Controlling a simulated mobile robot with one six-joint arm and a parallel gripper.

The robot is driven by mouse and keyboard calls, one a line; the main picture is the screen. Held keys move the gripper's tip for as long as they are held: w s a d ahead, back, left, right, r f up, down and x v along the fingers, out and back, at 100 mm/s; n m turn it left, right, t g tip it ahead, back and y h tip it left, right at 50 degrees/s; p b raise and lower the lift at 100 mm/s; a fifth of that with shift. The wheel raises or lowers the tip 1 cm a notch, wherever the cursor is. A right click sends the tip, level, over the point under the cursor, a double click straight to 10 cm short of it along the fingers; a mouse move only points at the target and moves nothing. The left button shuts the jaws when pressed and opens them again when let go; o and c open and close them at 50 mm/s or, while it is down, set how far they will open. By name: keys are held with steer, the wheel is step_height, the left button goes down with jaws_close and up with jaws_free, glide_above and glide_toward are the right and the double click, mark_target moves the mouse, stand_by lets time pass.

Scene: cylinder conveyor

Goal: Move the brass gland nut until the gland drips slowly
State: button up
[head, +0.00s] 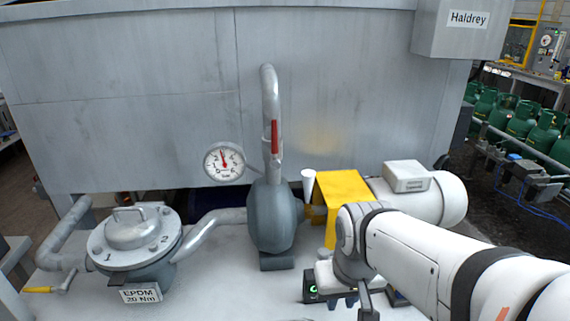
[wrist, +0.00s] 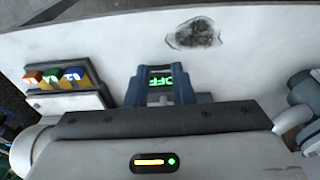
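A small brass-coloured part (head: 307,212), probably the gland nut, shows between the grey pump body (head: 271,218) and the yellow guard (head: 342,192). Most of it is hidden and no drip can be made out. My gripper (head: 342,302) hangs low at the front, right of the pump and apart from the brass part. In the wrist view, blue-grey parts (wrist: 134,92) stand around a green-lit display (wrist: 162,82). I cannot tell finger gap from these views. The nut is not visible in the wrist view.
A motor (head: 440,195) is at right, a gauge (head: 224,162) and red-handled pipe (head: 274,137) above. A lidded filter (head: 132,240) stands left.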

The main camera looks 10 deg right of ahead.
step_height(320, 180, up, 8)
steer(key=w+p, duration=0.2)
steer(key=p, duration=0.4)
steer(key=m+t+y, duration=0.1)
steer(key=m+t, duration=0.1)
steer(key=t, duration=0.1)
glide_toward(311, 212)
steer(key=w+f, duration=0.2)
steer(key=p+x, duration=0.1)
steer(key=x, duration=0.6)
steer(key=shift+s+d+f, duration=0.1)
steer(key=shift+d+f, duration=0.05)
jaws_close()
